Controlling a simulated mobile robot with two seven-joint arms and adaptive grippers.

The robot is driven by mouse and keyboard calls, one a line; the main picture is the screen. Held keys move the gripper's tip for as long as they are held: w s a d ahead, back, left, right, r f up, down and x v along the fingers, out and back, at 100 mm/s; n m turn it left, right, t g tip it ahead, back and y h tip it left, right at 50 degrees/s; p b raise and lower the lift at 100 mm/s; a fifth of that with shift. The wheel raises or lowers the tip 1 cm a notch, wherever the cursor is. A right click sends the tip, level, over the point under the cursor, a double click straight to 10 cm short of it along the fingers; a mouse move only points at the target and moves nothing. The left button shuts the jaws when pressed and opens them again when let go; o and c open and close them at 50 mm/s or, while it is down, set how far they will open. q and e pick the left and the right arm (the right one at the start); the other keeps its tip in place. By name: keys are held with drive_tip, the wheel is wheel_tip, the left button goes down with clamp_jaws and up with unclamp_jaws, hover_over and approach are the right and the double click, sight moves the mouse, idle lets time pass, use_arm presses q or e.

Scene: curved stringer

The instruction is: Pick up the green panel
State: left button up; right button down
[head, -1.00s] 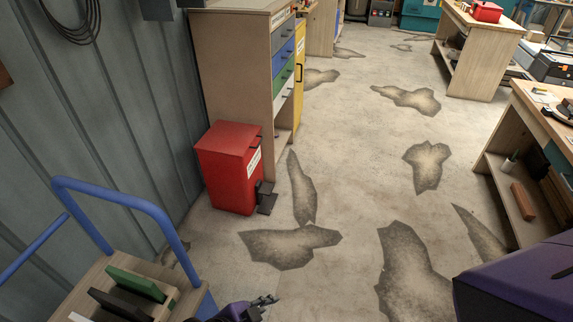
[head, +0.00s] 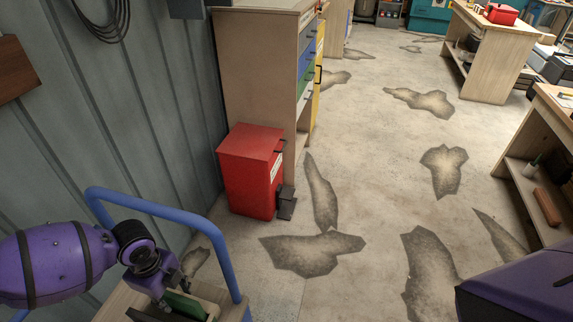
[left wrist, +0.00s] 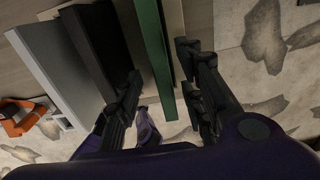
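The green panel (head: 186,304) stands on edge in a wooden rack on the blue-handled cart, low in the head view. In the left wrist view the green panel (left wrist: 153,55) runs down from the top edge as a narrow strip. My left gripper (head: 180,283) is over it and partly covers it. In the left wrist view the fingers of my left gripper (left wrist: 162,88) are spread, one on each side of the panel, with gaps showing. My right gripper is not in view.
A black panel (left wrist: 97,50) and a grey panel (left wrist: 50,70) stand beside the green one. The cart's blue handle (head: 222,252) rises close to my left arm. A red bin (head: 250,172) stands beyond it. A grey wall (head: 150,110) is at left; open floor lies right.

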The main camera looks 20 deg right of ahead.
use_arm(q)
drive_tip(key=shift+w+a, duration=0.25)
drive_tip(key=shift+a, duration=0.05)
drive_tip(key=shift+f, duration=0.2)
wheel_tip(320, 180, down, 7)
drive_tip(key=shift+w+f, duration=0.1)
drive_tip(key=shift+w, duration=0.05)
clamp_jaws()
